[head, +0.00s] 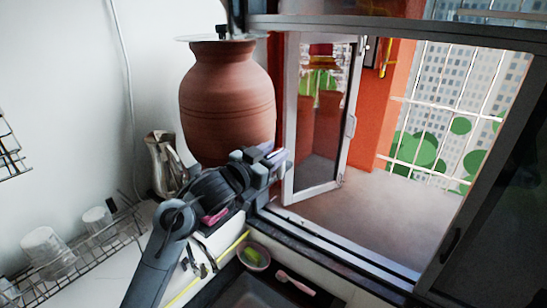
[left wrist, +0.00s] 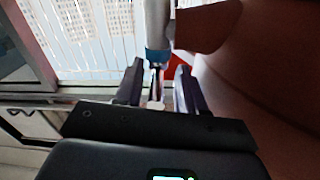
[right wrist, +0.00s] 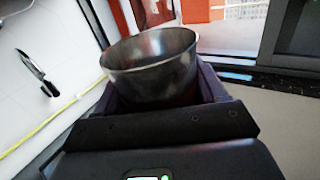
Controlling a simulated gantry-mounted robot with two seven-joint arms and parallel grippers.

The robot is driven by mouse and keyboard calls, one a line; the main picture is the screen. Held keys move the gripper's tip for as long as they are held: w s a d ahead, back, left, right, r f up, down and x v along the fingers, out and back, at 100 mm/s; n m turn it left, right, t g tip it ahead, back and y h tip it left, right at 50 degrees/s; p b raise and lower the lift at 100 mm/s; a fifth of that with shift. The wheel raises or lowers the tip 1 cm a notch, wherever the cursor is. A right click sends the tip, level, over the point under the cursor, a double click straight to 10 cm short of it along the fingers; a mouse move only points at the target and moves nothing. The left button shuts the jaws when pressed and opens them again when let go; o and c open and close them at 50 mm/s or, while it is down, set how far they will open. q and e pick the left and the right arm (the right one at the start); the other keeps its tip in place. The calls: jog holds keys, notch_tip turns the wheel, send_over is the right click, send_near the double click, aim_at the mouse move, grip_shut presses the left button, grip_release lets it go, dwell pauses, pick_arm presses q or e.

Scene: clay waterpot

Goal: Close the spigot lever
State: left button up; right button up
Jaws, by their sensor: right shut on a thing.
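The brown clay waterpot (head: 228,105) stands by the window with a flat lid on top. Its side fills the right of the left wrist view (left wrist: 262,85). The spigot (left wrist: 158,28), pale with a blue band, shows there, with a thin metal lever (left wrist: 157,82) below the band. My left gripper (left wrist: 158,75) is open, one finger on each side of the lever, with visible gaps. In the head view the left gripper (head: 277,157) is in front of the pot's base and hides the spigot. My right gripper (right wrist: 163,95) is shut on a round metal cup (right wrist: 150,65), open side up.
A metal jug (head: 162,163) stands left of the pot. A wire rack (head: 75,255) holds clear cups at the lower left. A small bowl (head: 254,257) and a pink brush (head: 295,283) lie near the sink edge. An open window panel (head: 318,115) stands right of the pot.

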pick_arm(q)
jog(key=shift+s, duration=0.15)
